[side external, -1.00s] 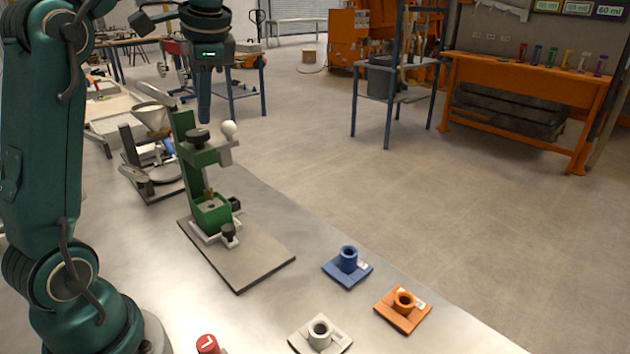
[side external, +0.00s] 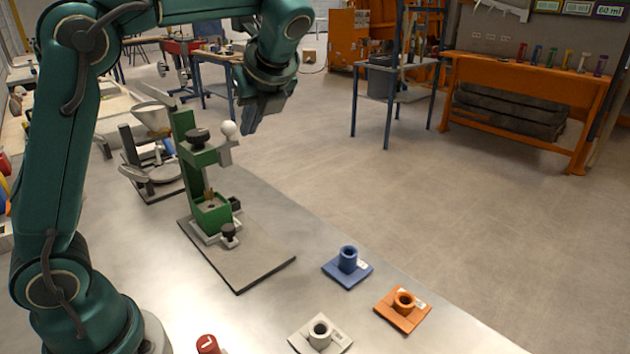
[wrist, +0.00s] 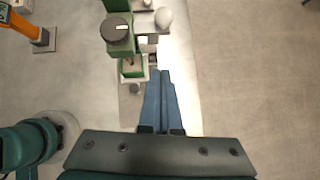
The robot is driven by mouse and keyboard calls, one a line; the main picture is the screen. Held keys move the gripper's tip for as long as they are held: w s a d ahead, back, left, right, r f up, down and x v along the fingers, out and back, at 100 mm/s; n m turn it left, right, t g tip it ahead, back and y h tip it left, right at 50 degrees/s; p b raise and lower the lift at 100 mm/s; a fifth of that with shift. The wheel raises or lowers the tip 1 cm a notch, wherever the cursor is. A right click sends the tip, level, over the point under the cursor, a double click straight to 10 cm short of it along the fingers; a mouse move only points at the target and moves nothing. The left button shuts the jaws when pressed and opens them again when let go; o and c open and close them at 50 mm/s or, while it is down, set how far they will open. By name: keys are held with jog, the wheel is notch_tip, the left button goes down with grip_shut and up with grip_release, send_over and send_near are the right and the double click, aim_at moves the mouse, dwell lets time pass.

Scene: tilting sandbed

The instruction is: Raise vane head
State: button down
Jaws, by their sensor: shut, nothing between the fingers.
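The green vane stand (side external: 188,160) stands upright on a grey base plate (side external: 250,262) on the bench.
Blue (side external: 347,266), orange (side external: 403,309) and white (side external: 320,334) socketed blocks sit at the bench's front right. A red cylinder (side external: 207,344) stands at the front edge. A funnel apparatus (side external: 153,160) stands behind left. Open floor lies right of the bench.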

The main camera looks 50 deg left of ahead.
jog(key=f, duration=0.1)
send_near(232, 144)
jog(key=shift+x, duration=3.1)
